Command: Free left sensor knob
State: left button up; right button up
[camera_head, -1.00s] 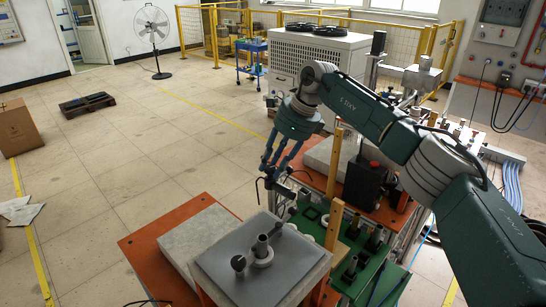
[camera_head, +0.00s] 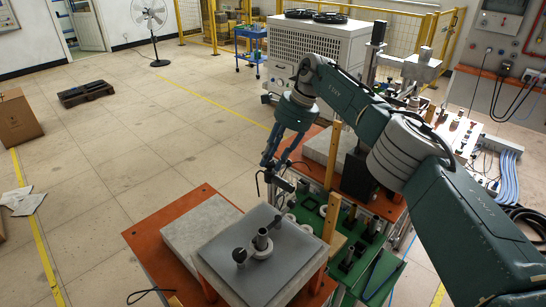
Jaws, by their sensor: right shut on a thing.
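On the grey plate (camera_head: 235,285) stand a short metal cylinder in a ring (camera_head: 262,241) and a small black knob (camera_head: 239,256), apart from the gripper. My left gripper is not in view.
An orange table (camera_head: 148,240) carries the grey plate on a pale slab. A dark box (camera_head: 356,177) stands behind.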

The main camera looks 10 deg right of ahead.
jog(key=shift+w+a+r, duration=0.1)
jog(key=shift+w+r, duration=0.05)
jog(key=shift+r, duration=0.15)
jog(key=o, duration=1.2)
jog(key=shift+c, duration=0.2)
jog(key=shift+f, duration=0.1)
jog(key=v, duration=0.7)
jog(key=shift+r, duration=0.2)
